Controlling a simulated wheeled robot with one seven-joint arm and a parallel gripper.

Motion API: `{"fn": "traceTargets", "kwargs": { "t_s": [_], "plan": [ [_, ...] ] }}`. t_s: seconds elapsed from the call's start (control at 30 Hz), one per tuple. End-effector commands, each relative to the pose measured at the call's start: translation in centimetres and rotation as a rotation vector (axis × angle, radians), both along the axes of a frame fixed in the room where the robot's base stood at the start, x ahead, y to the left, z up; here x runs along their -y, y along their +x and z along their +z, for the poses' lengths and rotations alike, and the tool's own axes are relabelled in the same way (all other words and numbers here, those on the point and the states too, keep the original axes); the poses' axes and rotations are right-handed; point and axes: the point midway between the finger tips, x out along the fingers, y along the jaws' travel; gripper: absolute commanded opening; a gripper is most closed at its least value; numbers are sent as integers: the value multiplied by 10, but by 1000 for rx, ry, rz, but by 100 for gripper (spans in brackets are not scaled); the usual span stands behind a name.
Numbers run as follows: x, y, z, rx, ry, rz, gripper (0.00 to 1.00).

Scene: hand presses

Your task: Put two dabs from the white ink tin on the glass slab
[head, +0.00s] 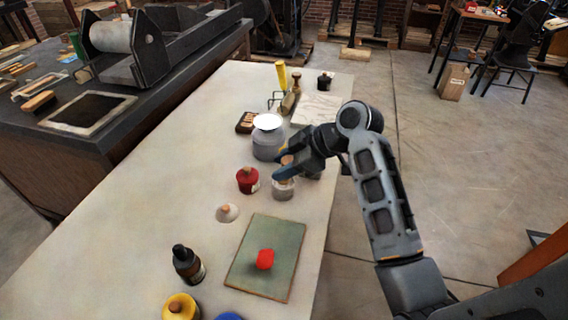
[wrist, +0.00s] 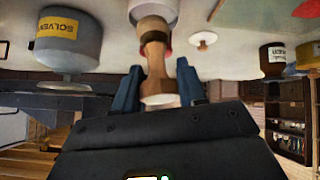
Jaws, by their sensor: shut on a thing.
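The glass slab (head: 245,265) is a flat grey-green rectangle near the front of the table, with one red dab (head: 265,259) on it. The white ink tin (head: 283,190) stands behind the slab, and its pale wall shows at the top of the wrist view (wrist: 153,10). A wooden dabber (wrist: 154,55) stands upright at this tin, its lower end hidden there. My gripper (head: 283,168) is shut on the dabber's handle, with a blue finger on each side (wrist: 156,85). I see no white dab on the slab.
A red tin (head: 247,181) is close left of the white tin. A grey solvent can (head: 267,145) stands behind. The left table area is clear.

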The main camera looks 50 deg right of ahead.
Motion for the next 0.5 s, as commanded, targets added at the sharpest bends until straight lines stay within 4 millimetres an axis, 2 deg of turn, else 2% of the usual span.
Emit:
{"fn": "traceTargets", "kwargs": {
  "t_s": [0.5],
  "plan": [
    [0, 0, -6, 0, 0, 0, 10]
  ]
}}
